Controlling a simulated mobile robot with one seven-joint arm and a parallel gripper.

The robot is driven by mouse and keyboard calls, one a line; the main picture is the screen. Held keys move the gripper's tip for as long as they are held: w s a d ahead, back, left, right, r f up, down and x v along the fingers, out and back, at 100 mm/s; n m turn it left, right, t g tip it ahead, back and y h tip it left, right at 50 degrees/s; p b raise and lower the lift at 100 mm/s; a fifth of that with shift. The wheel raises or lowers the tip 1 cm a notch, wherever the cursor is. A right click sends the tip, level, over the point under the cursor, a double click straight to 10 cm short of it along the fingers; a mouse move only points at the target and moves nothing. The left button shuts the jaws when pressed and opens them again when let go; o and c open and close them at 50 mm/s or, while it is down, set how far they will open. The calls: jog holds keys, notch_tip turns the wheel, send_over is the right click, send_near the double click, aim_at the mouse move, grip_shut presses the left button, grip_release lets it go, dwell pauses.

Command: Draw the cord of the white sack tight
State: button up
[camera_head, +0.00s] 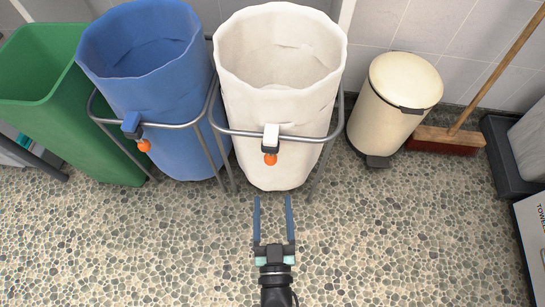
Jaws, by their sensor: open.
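The white sack (247,108) hangs upright in a grey metal ring frame (325,136), with its mouth wide open. On its front, at the ring, is a white cord lock (271,134) with an orange ball (270,159) hanging just below it. The cord itself is not clearly visible. My gripper (272,199) is open and empty. In the picture its two blue fingers point up toward the sack's lower front, below the orange ball and apart from it.
A blue sack (180,125) with its own orange ball (144,146) stands left, beside a green bin (85,130). A cream pedal bin (385,120) and a broom (447,139) stand right, near a dark tray (505,160). The pebbled floor in front is clear.

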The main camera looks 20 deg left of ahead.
aim_at(271, 164)
jog(key=b+x, duration=0.4)
jog(key=x, duration=0.8)
jog(key=shift+w+a+f+b, duration=0.1)
jog(key=shift+w+a+b, duration=0.15)
jog(key=shift+w+b, duration=0.1)
grip_shut()
dwell(0.9)
